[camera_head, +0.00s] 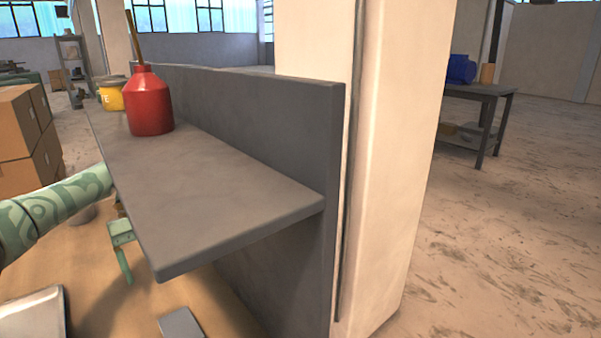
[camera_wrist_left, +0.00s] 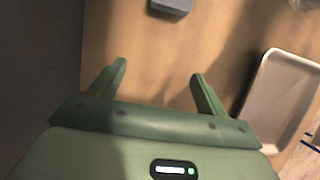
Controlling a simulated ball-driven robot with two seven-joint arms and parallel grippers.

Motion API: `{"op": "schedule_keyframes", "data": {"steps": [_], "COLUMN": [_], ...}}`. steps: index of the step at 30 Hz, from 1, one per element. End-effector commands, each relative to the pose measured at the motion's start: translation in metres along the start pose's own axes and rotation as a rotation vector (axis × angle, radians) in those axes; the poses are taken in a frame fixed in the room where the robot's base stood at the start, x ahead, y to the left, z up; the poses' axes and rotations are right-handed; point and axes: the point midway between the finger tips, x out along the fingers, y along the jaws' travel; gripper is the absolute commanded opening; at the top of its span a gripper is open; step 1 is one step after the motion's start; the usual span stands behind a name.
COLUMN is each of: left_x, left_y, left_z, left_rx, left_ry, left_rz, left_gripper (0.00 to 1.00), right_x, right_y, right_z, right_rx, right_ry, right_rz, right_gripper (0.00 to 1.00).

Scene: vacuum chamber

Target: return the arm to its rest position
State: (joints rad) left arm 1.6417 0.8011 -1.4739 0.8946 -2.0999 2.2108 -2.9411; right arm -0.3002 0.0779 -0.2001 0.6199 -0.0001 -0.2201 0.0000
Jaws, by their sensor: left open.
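My left arm, green with a leaf-like pattern, comes in from the left in the head view. My left gripper (camera_wrist_left: 160,72) hangs below the grey shelf (camera_head: 205,200), near its left edge, with part of it hidden behind the shelf. In the left wrist view its two fingers are apart with nothing between them. Below them is a bare brown surface (camera_wrist_left: 150,85). My right gripper is not in view.
A red bottle (camera_head: 150,105) and a yellow tub (camera_head: 111,95) stand on the shelf. Cardboard boxes (camera_head: 20,140) are stacked at the left. A pale tray (camera_wrist_left: 278,100) and a grey block (camera_wrist_left: 171,5) lie on the brown surface. A pillar (camera_head: 390,150) stands right of the shelf.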

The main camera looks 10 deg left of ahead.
Motion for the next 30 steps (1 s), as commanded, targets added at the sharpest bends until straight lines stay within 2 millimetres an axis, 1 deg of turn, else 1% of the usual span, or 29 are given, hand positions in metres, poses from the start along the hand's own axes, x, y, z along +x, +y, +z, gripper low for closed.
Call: {"op": "schedule_keyframes", "data": {"steps": [4, 8, 17, 20, 21, 24, 27, 30], "left_x": [0.004, 0.011, 0.035, 0.044, 0.052, 0.074, 0.09, 0.098], "left_y": [-0.001, -0.001, -0.001, -0.001, -0.001, -0.001, -0.001, -0.001], "left_z": [0.008, 0.024, 0.078, 0.099, 0.104, 0.11, 0.109, 0.11], "left_rx": [0.003, 0.004, 0.004, 0.004, 0.002, 0.0, -0.001, -0.001], "left_ry": [-0.002, -0.003, -0.002, -0.003, -0.004, -0.005, -0.003, -0.001], "left_rz": [-0.002, -0.002, -0.002, -0.003, -0.005, -0.005, -0.004, -0.002], "left_gripper": [0.76, 0.76, 0.76, 0.76, 0.76, 0.76, 0.76, 0.76], "right_x": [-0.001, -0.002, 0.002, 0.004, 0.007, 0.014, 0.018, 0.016], "right_y": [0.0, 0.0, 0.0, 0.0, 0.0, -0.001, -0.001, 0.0], "right_z": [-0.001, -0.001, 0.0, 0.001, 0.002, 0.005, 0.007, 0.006], "right_rx": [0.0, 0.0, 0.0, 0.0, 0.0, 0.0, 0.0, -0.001], "right_ry": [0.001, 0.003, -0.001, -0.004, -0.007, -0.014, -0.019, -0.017], "right_rz": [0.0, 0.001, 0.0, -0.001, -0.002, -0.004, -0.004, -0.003], "right_gripper": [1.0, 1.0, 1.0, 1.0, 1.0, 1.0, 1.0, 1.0]}}
